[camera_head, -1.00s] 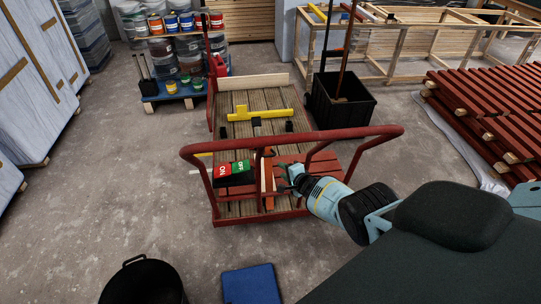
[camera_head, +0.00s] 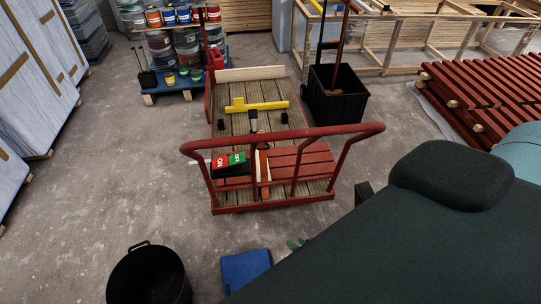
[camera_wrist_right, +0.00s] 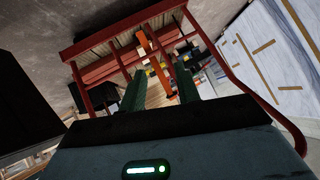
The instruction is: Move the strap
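I cannot pick out a strap with certainty. A red cart (camera_head: 275,208) with a plank deck stands in the middle of the head view. On it lie a yellow T-shaped piece (camera_head: 262,105), a box with red and green labels (camera_head: 231,164), and an orange strip with a pale edge (camera_head: 263,168) near the handle. My right gripper (camera_head: 297,243) shows only as small greenish tips in front of the cart, mostly hidden by my dark arm. In the right wrist view its two green fingers (camera_wrist_right: 160,88) are apart, with nothing visible between them. My left gripper is out of view.
A black bin with long handles (camera_head: 338,105) stands beside the cart at right. A black bucket (camera_head: 148,275) and a blue flat object (camera_head: 246,270) are on the floor in front. Red battens (camera_head: 480,100) are stacked at right. Floor left of the cart is clear.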

